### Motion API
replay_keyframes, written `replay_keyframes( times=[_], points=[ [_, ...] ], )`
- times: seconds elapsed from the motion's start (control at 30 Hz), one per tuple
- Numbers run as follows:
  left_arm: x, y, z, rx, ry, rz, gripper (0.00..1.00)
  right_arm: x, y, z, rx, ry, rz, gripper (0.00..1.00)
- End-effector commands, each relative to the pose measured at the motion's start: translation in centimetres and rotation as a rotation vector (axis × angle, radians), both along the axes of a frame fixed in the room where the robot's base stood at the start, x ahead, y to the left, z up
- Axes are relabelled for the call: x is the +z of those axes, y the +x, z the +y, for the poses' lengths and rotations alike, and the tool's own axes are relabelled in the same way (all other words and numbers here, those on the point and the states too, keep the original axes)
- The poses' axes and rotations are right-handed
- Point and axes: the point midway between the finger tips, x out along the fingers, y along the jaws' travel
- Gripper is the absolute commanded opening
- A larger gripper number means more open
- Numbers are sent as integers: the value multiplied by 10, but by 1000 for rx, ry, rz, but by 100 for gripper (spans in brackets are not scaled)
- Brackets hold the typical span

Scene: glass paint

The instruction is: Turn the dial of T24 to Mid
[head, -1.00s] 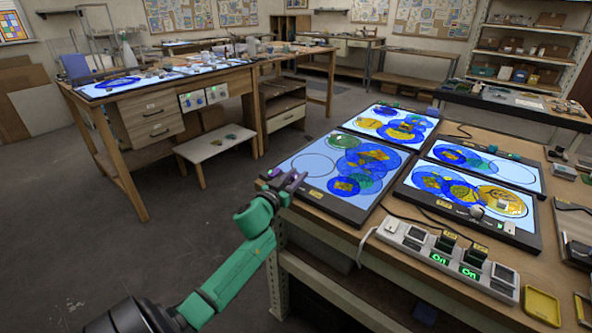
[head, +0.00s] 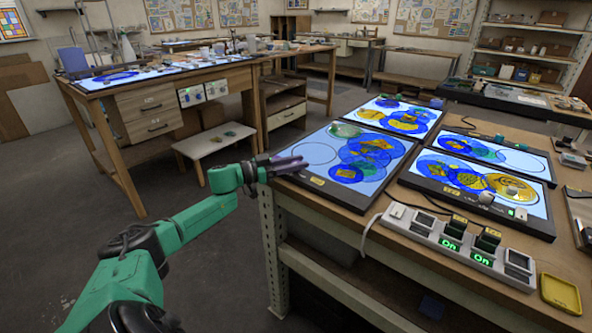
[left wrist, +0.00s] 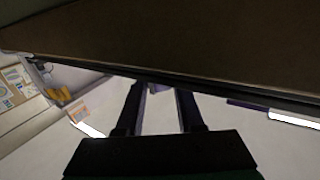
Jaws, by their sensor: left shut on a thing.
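The left light panel (head: 375,193), with a dark frame and blue glass circles, lies at the left edge of the right-hand bench. A yellow tag (head: 318,181) is on its front frame; I cannot read it as T24. My left gripper (head: 290,165) is at the panel's front left corner, its fingers reaching over the frame. It is shut on what seems to be the panel's dial, which the fingers hide in the head view. In the left wrist view the fingers (left wrist: 159,95) stand apart with a small greyish piece between their tips. The dial's setting cannot be read.
A power strip (head: 432,238) with green "On" lights lies at the bench front. A near right panel (head: 425,183) has a pale knob (head: 486,198). A yellow tray (head: 560,293) is at the right. The floor left of the bench is open.

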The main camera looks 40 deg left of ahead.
Motion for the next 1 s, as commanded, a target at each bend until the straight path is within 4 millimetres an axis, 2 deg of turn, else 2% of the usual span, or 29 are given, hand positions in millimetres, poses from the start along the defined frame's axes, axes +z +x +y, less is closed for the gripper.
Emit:
replay_keyframes(
  times=[0.4, 0.43, 0.5, 0.83, 1.0],
  points=[
    [0, 0, 0, -9, -1, 2, 0, -2, 0, 0, 0, 0, 0, 50],
    [0, 0, 0, -9, -1, 2, 40, -2, 0, 0, 0, 0, 0, 50],
    [0, 0, -1, -9, 0, 1, 66, -2, 0, 0, 0, 0, 0, 50],
    [0, 0, 0, -9, 0, 1, 66, -2, 0, 0, 0, 0, 0, 50],
    [-2, -11, 6, -7, 1, 4, 66, -1, 0, 0, 0, 0, 0, 50]
  ],
)
